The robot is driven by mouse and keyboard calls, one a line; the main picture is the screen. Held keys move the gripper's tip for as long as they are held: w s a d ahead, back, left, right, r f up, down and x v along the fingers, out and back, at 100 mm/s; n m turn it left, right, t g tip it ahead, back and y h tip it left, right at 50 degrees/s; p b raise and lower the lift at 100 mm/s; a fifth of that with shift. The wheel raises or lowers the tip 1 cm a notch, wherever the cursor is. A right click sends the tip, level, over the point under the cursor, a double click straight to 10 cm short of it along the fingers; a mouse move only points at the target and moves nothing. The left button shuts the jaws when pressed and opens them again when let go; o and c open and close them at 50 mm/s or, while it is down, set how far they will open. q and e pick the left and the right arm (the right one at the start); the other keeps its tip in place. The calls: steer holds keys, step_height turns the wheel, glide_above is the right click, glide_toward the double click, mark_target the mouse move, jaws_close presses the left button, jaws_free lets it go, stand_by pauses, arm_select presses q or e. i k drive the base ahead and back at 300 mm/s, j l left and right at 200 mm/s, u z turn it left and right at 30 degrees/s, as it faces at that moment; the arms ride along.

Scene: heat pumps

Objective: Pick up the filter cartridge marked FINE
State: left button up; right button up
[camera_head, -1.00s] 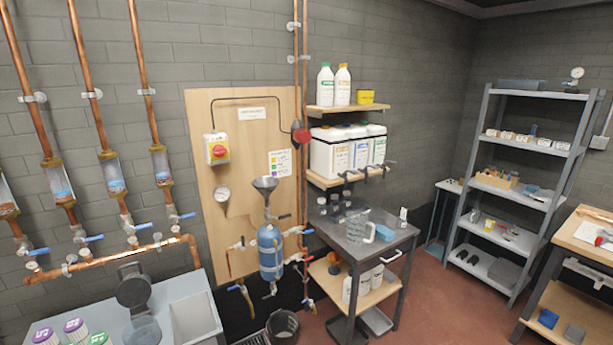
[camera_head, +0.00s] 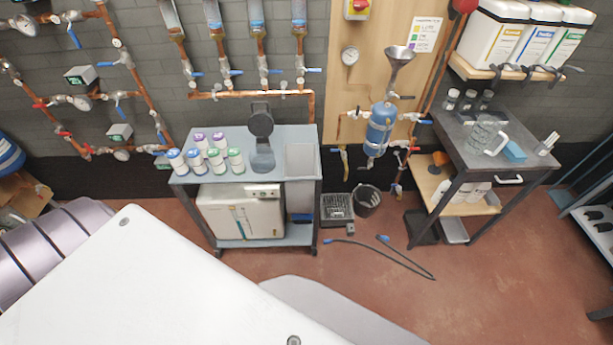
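Several white cartridges with coloured caps stand upright on the left part of a grey cart top (camera_head: 275,175). Two have blue caps, the left one (camera_head: 177,162) and another (camera_head: 196,162) beside it. Two have purple caps, (camera_head: 201,144) and (camera_head: 220,142), in the back row. Two have green caps, (camera_head: 216,162) and (camera_head: 236,161), at the front right. Their label text is too small to read, so I cannot tell which is marked FINE. Neither of my grippers shows in the head view. White and grey parts of my own body cover the lower left.
A black round-lidded device (camera_head: 262,140) and a grey tray (camera_head: 300,163) share the cart top. A black bucket (camera_head: 366,199), a crate (camera_head: 337,208) and a dark hose (camera_head: 390,253) lie on the floor. A second cart (camera_head: 470,145) stands right. Red floor (camera_head: 480,290) is open in front.

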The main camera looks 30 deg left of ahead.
mark_target(201, 139)
steer(key=u, duration=1.9)
steer(key=j+z, duration=0.1)
steer(key=j, duration=0.15)
